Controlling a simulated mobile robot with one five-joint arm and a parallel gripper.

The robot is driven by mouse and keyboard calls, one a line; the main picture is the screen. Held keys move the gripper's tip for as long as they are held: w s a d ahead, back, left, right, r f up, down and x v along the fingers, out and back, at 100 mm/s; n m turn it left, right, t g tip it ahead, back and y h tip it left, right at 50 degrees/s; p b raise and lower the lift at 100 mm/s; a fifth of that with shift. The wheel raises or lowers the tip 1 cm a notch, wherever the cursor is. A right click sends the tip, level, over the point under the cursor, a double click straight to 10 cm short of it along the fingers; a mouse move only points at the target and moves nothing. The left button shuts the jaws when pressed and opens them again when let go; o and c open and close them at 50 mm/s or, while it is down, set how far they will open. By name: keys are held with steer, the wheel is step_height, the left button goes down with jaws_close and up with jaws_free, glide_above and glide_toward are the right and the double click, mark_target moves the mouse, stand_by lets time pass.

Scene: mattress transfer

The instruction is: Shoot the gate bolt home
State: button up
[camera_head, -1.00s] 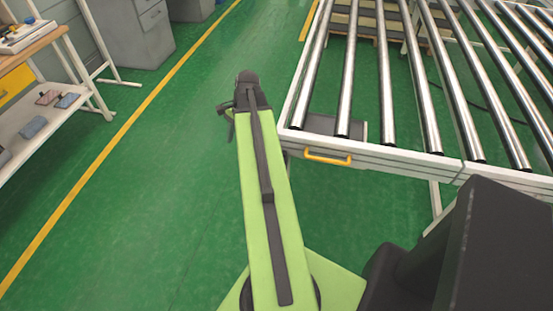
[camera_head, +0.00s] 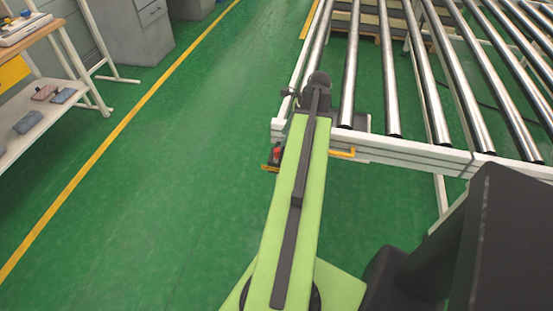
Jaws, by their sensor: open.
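My green arm reaches forward to the near left corner of the roller conveyor. The dark end of the arm with my gripper (camera_head: 312,90) is over the first rollers. The gripper is open, but its fingers are mostly hidden by the wrist. A yellow handle (camera_head: 343,153) is on the conveyor's white front rail, its left part hidden behind my arm. A small red knob (camera_head: 277,153) on a dark mount, with a yellow piece below it, is just under the rail's left corner, left of my arm. I cannot tell for certain which part is the gate bolt.
The roller conveyor (camera_head: 412,152) fills the right side. A bench with a lower shelf (camera_head: 62,113) stands at the left, with grey cabinets (camera_head: 130,28) behind. Green floor with a yellow line lies open between bench and conveyor.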

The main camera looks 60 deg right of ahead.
mark_target(277, 150)
steer(key=b+x, duration=0.7)
steer(key=x, duration=0.2)
steer(key=shift+w+f, duration=0.2)
steer(key=shift+f, duration=0.2)
jaws_close()
stand_by(0.8)
